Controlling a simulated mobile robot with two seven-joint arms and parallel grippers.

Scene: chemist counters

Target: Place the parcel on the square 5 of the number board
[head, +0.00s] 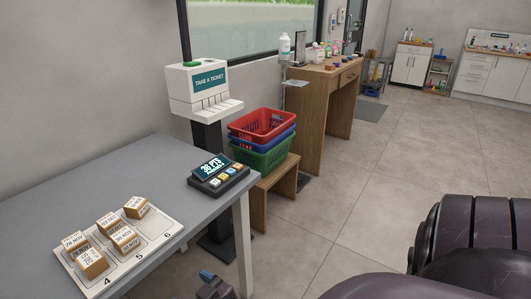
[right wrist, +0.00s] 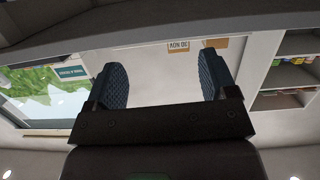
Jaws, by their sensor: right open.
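The number board (head: 154,244) lies on the grey table at the left, numerals 4, 5 and 6 along its front edge. Several small tan parcels with white date labels stand on it. One parcel (head: 125,239) stands behind the numeral 5, apparently on square 5. Another parcel (head: 94,263) stands behind the 4; others fill the back row. The square behind 6 is bare. My right gripper (head: 210,280) is low beside the table's front edge, apart from the parcels.
A dark display device (head: 218,174) stands on the table's right end. Behind it are a ticket dispenser (head: 203,88) and stacked baskets (head: 262,140) on a wooden stand. A wooden desk (head: 322,98) is farther back.

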